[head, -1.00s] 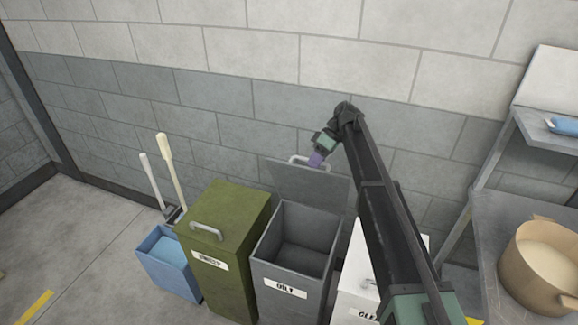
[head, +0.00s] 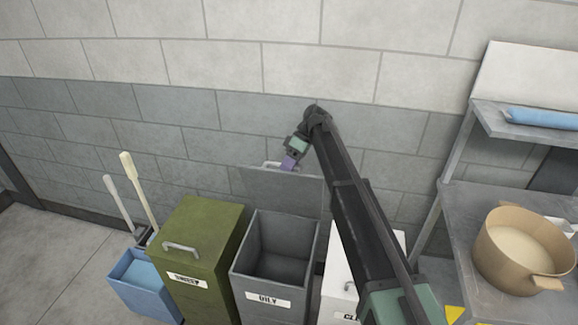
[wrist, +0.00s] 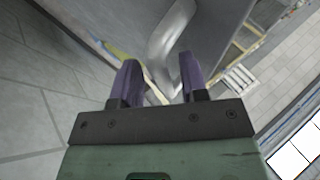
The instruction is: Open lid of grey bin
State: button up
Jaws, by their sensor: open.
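The grey bin (head: 265,280), with an "OILY" label on its front, stands between a green bin and a white bin. Its lid (head: 285,188) is raised, standing up at the back near the wall, and the dark inside of the bin shows. The lid's handle (head: 271,165) is at the lid's upper edge. My gripper (head: 289,163) is at the handle with its purple fingers. In the wrist view my gripper (wrist: 157,68) is open, and the pale curved handle (wrist: 172,35) shows just beyond and between the fingertips. I cannot tell whether they touch.
The green bin (head: 205,233) with its lid shut is on the left, beside a blue bucket (head: 140,292) with long-handled tools. The white bin (head: 330,300) is on the right, partly behind my arm. A metal shelf unit (head: 460,205) holds a tan pot (head: 515,265).

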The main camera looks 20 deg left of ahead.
jog(key=p+v, duration=0.8)
jog(key=v, duration=0.3)
jog(key=shift+f, duration=0.1)
jog(key=s+d+f+m+t+h+b, duration=0.1)
jog(key=s+d+m, duration=0.7)
jog(key=s+d, duration=0.8)
jog(key=s+d+f+m+t+h, duration=0.3)
jog(key=s+d+m, duration=0.6)
jog(key=s+d, duration=0.7)
jog(key=d+f+t, duration=0.2)
jog(key=d, duration=0.1)
jog(key=shift+t+b, duration=0.3)
jog(key=shift+b, duration=0.05)
